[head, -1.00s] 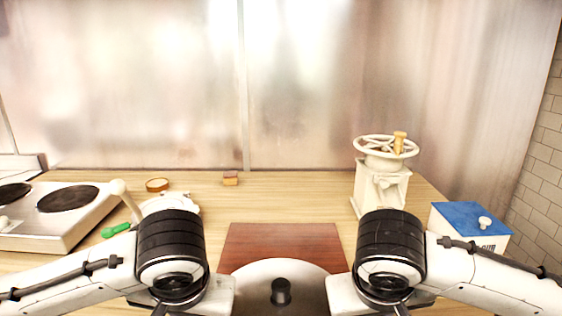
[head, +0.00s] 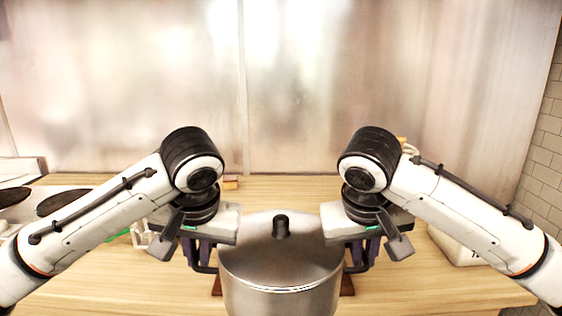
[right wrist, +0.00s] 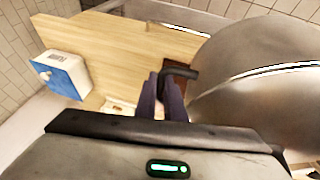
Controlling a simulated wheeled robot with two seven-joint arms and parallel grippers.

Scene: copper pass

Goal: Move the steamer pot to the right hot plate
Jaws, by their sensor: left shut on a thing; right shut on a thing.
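The steamer pot (head: 280,275) is a steel pot with a domed lid and a black knob, upright in the middle of the head view. My left gripper (head: 202,260) is shut on its left handle and my right gripper (head: 362,258) is shut on its right handle. The right wrist view shows the dark fingers (right wrist: 165,100) at the black handle (right wrist: 181,72) beside the pot wall (right wrist: 250,95). The pot appears raised in front of the red-brown board (head: 347,285). The right hot plate (head: 62,202) is a dark disc at the left, partly hidden by my left arm.
The left hot plate (head: 13,196) is at the left edge. A green object (head: 120,238) lies near my left forearm. A small block (head: 230,182) stands at the back. A blue-lidded white box (right wrist: 62,75) is on the right side, and my right arm hides most of the grinder.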

